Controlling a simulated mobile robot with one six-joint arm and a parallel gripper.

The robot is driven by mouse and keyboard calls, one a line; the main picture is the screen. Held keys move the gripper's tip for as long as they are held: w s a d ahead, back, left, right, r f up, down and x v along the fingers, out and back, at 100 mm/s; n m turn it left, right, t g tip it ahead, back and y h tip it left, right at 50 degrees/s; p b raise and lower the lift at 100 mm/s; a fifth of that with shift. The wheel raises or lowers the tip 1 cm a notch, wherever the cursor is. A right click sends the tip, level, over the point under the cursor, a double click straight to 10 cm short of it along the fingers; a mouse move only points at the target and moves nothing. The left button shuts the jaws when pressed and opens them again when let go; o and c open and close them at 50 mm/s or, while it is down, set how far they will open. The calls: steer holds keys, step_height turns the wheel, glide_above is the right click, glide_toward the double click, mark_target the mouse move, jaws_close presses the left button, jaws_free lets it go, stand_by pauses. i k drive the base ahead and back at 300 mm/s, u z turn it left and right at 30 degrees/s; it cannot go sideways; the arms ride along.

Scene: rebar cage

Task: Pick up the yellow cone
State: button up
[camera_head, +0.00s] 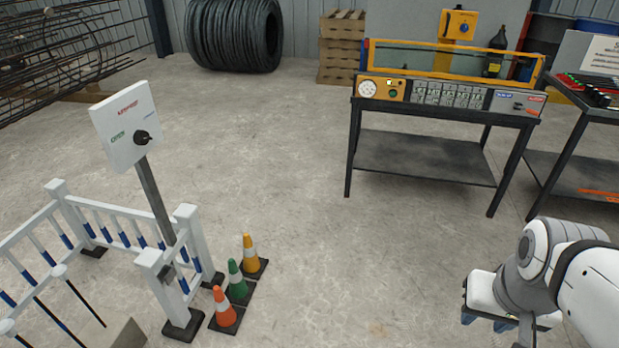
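The yellow cone (250,254) stands upright on the floor at the lower left, on a dark base, with a pale band around it. A green cone (236,279) and an orange cone (222,306) stand in a row in front of it, their bases close together. My gripper (503,323) is at the lower right, well apart from the cones, with open floor between. Its blue-tipped fingers show only partly beneath the pale gripper body, so I cannot tell whether they are open or shut.
A white fence (165,280) stands just left of the cones, with a sign panel (126,125) on a post. A workbench (425,160) with a control panel stands at the back right. A black coil (233,35) and wooden pallets (340,50) are at the back. The middle floor is clear.

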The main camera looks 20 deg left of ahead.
mark_target(251, 266)
steer(key=u, duration=0.3)
steer(key=i, duration=1.55)
steer(key=u, duration=1.1)
steer(key=i, duration=1.7)
steer(key=u, duration=0.7)
